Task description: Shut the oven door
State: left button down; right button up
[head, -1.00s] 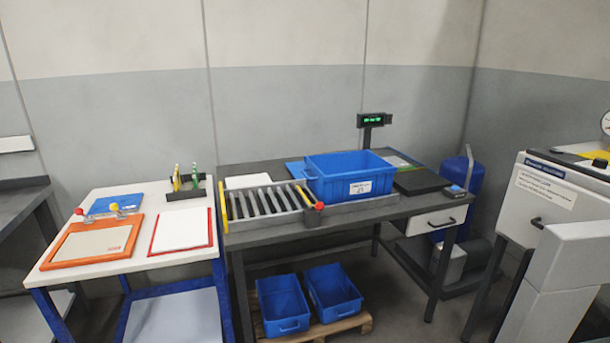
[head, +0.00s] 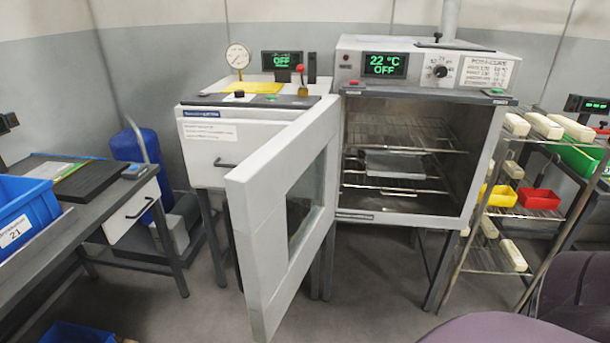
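The oven (head: 352,68) stands right of centre on dark legs, with a display reading 22 °C OFF. Its door (head: 250,210) is wide open, hinged at the oven's left side and swung out toward me. The door is a pale panel with a window (head: 304,200). Inside the oven are wire racks, with a grey tray (head: 388,163) on one of them. No door handle is clearly visible. Neither of my grippers is in view.
A white cabinet (head: 205,152) with a gauge (head: 238,56) stands left of the oven, partly behind the door. A shelf rack (head: 480,240) with bins is at right. A workbench with a blue crate (head: 25,215) is at left. Purple rounded shapes fill the lower right corner. Floor before the oven looks clear.

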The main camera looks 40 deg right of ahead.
aim_at(269, 272)
jog(key=i+z, duration=0.2)
jog(key=z, duration=0.25)
jog(key=i+j+z, duration=0.15)
jog(key=z, duration=0.25)
jog(key=i+j+z, duration=0.1)
jog(key=z, duration=0.35)
jog(key=i+j+z, duration=0.1)
jog(key=j+z, duration=0.5)
jog(key=z, duration=0.25)
jog(key=i, duration=0.05)
